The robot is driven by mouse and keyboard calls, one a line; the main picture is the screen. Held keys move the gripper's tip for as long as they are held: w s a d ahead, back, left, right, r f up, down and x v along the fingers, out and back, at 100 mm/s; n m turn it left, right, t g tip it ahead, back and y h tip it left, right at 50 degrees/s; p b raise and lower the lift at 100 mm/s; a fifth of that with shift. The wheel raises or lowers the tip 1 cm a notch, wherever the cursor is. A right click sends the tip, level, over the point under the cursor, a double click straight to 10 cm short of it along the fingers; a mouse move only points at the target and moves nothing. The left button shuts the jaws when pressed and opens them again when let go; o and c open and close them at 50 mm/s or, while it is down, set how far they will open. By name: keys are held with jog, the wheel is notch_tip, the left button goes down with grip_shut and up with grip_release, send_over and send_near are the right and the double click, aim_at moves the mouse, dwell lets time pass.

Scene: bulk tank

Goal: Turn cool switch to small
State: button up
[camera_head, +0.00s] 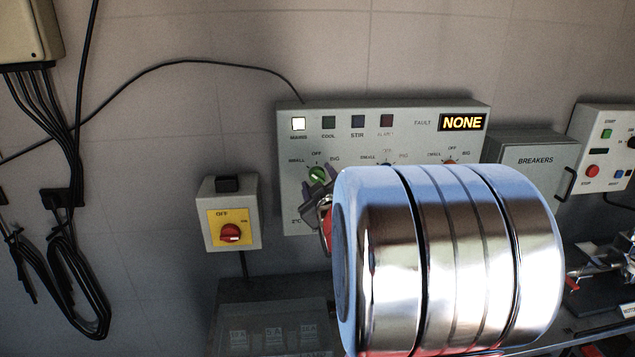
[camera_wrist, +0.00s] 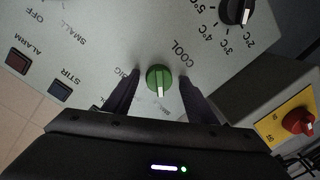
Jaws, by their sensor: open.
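The cool switch is a green knob (camera_head: 317,174) at the lower left of the grey control panel (camera_head: 400,107). In the wrist view the green knob (camera_wrist: 159,77) sits beside the word COOL. Its white mark points down in that picture, toward a faint, partly shadowed label that seems to read SMALL. BIG is on its left; the OFF label is not clear there. My gripper (camera_wrist: 160,84) is open, one dark finger on each side of the knob with gaps between. In the head view my gripper (camera_head: 322,196) is at the knob, partly hidden by my arm.
The MAINS lamp (camera_head: 298,124) is lit; the COOL lamp (camera_head: 329,122) is dark. The fault display (camera_head: 462,123) reads NONE. A red-knobbed yellow switch (camera_head: 230,229) is left of the panel. A black dial (camera_wrist: 235,11) is near the green knob. A breaker box (camera_head: 535,160) stands right.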

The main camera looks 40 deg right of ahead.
jog(key=v, duration=1.3)
jog(key=shift+s+a, duration=0.15)
jog(key=shift+s, duration=0.15)
dwell(0.3)
jog(key=a+f+m+g+y, duration=0.1)
jog(key=a+f+g+y, duration=0.15)
jog(key=a, duration=0.55)
jog(key=a+f+g+y, duration=0.2)
jog(key=a+f+y, duration=0.1)
jog(key=a, duration=0.4)
jog(key=s+a+f+g+y, duration=0.3)
jog(key=s+a+g, duration=0.1)
jog(key=s+a, duration=0.9)
jog(key=shift+a+f+g+y, duration=0.2)
jog(key=shift+a+g+y, duration=0.15)
jog(key=shift+a, duration=0.75)
jog(key=shift+c, duration=0.7)
